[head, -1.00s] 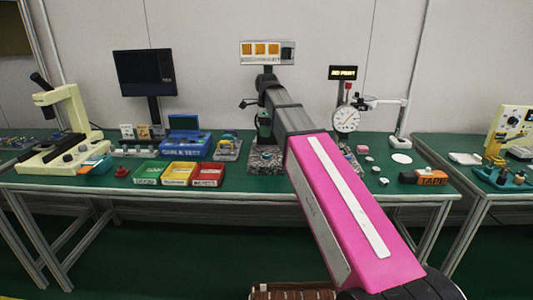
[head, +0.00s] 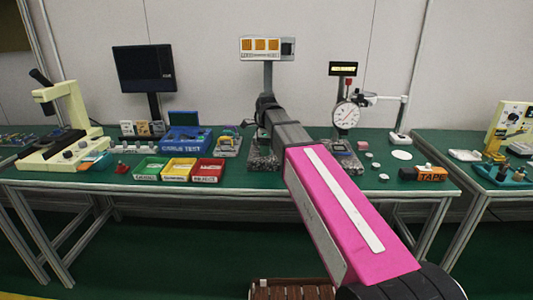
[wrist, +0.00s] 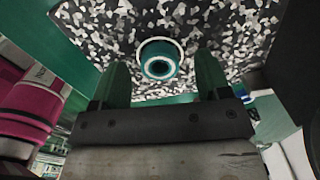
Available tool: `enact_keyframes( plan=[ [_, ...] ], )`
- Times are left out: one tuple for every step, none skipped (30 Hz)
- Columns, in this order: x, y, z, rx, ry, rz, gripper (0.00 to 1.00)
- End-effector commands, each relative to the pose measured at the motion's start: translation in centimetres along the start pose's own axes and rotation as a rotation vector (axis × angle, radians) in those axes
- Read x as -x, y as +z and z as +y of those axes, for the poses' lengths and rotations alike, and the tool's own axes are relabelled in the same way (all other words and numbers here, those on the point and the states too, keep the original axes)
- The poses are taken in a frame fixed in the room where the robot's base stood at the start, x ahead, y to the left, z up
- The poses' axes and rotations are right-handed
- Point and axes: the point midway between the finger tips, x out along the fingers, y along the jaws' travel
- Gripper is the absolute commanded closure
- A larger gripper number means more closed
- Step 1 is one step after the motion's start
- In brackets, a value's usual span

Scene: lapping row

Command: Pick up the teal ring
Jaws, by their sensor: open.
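The teal ring (wrist: 159,66) shows in the wrist view on a black-and-white speckled granite block (wrist: 100,45). I see no contact, and the height between fingers and ring is hard to judge. In the head view the granite block (head: 262,163) is partly behind my arm, and the ring cannot be made out there.
A display on a post (head: 267,48) stands behind the block. Red (head: 208,171), yellow (head: 179,170) and green (head: 150,169) bins lie to the left. A dial gauge stand (head: 346,116) is close on the right, with a tape dispenser (head: 424,174) farther right.

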Motion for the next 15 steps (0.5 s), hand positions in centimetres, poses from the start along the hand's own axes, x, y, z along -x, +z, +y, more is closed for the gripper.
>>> enact_keyframes(
  plan=[
    [-0.45, -0.02, 0.04, 0.0, 0.001, 0.0, 0.3],
    [-0.57, -0.02, 0.04, 0.0, 0.001, 0.0, 0.3],
    [-0.65, -0.01, 0.03, 0.0, 0.001, 0.0, 0.3],
    [-0.66, -0.01, 0.02, 0.0, 0.0, 0.0, 0.3],
    [-0.65, -0.01, 0.01, 0.0, 0.0, 0.0, 0.3],
    [-0.63, -0.01, 0.01, 0.0, 0.0, 0.0, 0.3],
    [-0.62, -0.01, 0.01, 0.0, 0.0, 0.0, 0.3],
    [-0.62, -0.01, 0.01, 0.0, 0.0, 0.0, 0.3],
    [-0.62, -0.01, 0.01, 0.0, 0.0, 0.0, 0.37],
    [-0.61, -0.01, 0.01, 0.0, 0.0, 0.0, 0.46],
    [-0.61, -0.01, 0.01, 0.0, 0.0, 0.0, 0.56],
    [-0.61, -0.01, 0.01, 0.0, 0.0, 0.0, 0.69],
    [-0.6, -0.01, 0.01, 0.0, 0.0, 0.0, 0.79],
    [-0.6, 0.0, 0.0, 0.0, 0.0, 0.0, 0.84],
    [-0.6, -0.01, 0.0, 0.0, 0.0, 0.0, 0.84]
  ],
)
